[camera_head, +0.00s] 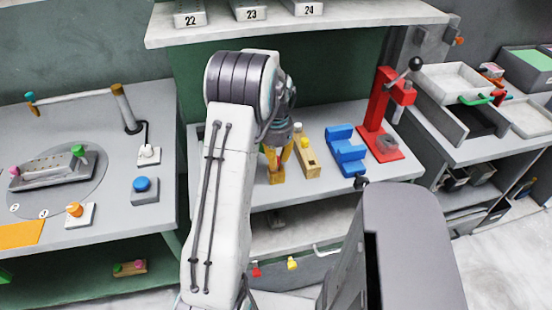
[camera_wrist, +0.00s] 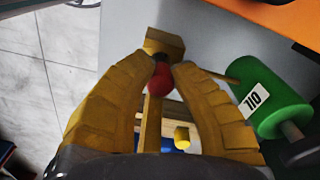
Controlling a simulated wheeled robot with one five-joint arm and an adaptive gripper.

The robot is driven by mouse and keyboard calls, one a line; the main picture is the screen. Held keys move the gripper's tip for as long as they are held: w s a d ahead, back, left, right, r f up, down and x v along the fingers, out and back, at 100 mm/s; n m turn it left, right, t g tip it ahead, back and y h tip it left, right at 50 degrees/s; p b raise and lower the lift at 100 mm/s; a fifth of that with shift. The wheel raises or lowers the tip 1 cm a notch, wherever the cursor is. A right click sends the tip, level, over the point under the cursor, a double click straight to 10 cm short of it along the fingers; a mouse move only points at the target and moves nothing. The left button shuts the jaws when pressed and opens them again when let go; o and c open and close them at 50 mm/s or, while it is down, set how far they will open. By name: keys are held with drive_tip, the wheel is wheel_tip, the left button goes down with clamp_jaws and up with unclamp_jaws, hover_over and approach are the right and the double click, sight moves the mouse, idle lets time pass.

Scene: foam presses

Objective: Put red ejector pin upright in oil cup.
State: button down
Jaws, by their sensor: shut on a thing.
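The red ejector pin (camera_wrist: 160,80) shows as a rounded red end between my fingertips in the wrist view. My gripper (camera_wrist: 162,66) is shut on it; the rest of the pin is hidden.
A wooden block (camera_head: 277,178) is just under my fingers, beside a wooden holder (camera_head: 308,165) with a yellow-topped piece. Further right are a blue block (camera_head: 345,152) and a red lever press (camera_head: 378,140). A shelf (camera_head: 300,27) overhangs the bench's back.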

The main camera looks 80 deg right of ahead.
drive_tip(key=shift+f+b, duration=0.4)
drive_tip(key=shift+f, duration=0.2)
drive_tip(key=c, duration=1.1)
unclamp_jaws()
wheel_tip(320, 180, up, 12)
